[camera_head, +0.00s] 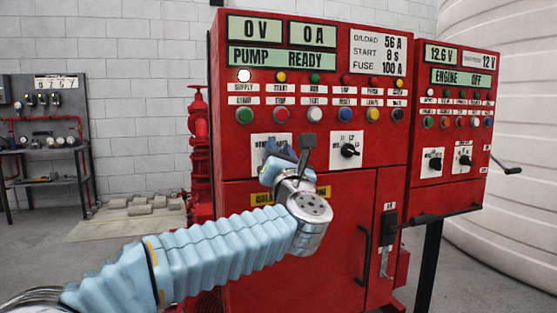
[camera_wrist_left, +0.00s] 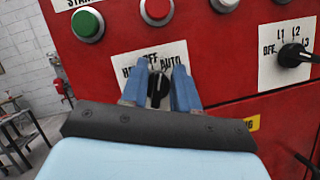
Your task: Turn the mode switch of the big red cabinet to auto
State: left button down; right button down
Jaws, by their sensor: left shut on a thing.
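The big red cabinet (camera_head: 342,205) stands in front of me. Its mode switch is a black knob (camera_wrist_left: 158,88) on a white plate (camera_wrist_left: 128,62) that reads OFF at the top and AUTO at the right; the left word is partly covered. My left gripper (camera_wrist_left: 158,90) has one blue finger on each side of the knob and is shut on it. The knob looks about upright, but its exact pointing is hard to tell. In the head view my left gripper (camera_head: 278,156) covers the knob and part of its plate (camera_head: 258,139). My right gripper is not in view.
A second black selector (camera_head: 348,150) sits to the right on the same panel. Rows of coloured buttons and lamps (camera_head: 282,114) are above. A smaller red cabinet (camera_head: 425,190) adjoins at the right. Red piping (camera_head: 198,130) stands at the left. Floor at the left is open.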

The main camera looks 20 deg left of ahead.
pick_arm(q)
jog(key=m+h, duration=0.1)
jog(key=m, duration=0.2)
jog(key=shift+w+h, duration=0.1)
jog(key=shift+h, duration=0.2)
jog(key=shift+d+f+m+h+p, duration=0.15)
jog(key=shift+m+h+p, duration=0.4)
jog(key=shift+m, duration=1.05)
jog(key=shift+h, duration=0.25)
jog(key=shift+f, duration=0.1)
jog(key=c, duration=1.2)
grip_release()
jog(key=b+v, duration=0.3)
jog(key=v, duration=1)
jog(key=shift+s+d+b, duration=0.15)
jog(key=shift+s+b, duration=0.15)
jog(key=shift+b, duration=0.05)
jog(key=shift+f, duration=0.1)
